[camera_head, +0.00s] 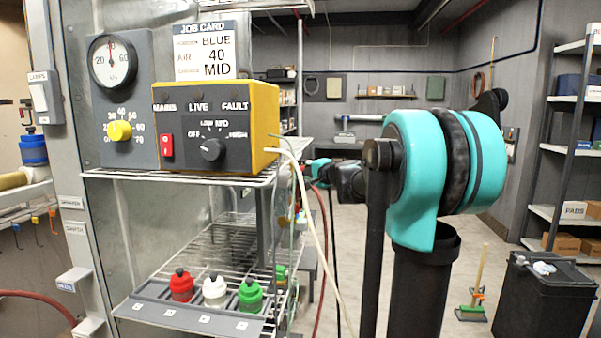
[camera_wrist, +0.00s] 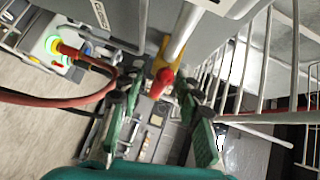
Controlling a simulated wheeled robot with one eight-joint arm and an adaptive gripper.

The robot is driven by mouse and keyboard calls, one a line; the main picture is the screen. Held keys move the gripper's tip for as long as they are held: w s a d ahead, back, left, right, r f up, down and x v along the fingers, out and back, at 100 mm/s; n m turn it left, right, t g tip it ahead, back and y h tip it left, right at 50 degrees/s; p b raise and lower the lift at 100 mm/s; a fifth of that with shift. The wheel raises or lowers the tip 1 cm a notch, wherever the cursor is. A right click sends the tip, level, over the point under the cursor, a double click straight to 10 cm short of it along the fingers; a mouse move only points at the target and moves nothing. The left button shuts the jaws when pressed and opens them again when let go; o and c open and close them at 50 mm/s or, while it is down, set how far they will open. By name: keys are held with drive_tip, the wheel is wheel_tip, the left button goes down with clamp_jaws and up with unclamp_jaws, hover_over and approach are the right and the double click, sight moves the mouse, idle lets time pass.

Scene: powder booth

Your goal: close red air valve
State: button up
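In the wrist view, a red valve handle (camera_wrist: 162,82) with a yellow part behind it sits at the end of a pale pipe. My gripper (camera_wrist: 160,97) is open, with one green-padded finger on each side of the red handle. The handle lies between the fingertips in the picture; I cannot tell how far ahead it is, and no contact shows. In the head view, my teal arm reaches behind the right end of the wire rack, and the gripper's fingers and the valve cannot be made out clearly there.
A red hose (camera_wrist: 60,100) runs to a fitting with a green ring at left in the wrist view. Wire rack bars (camera_wrist: 262,70) stand close on the right. In the head view, the yellow control box (camera_head: 265,110) and hanging cables (camera_head: 327,235) are beside my arm.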

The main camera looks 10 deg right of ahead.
clamp_jaws()
idle(0.3)
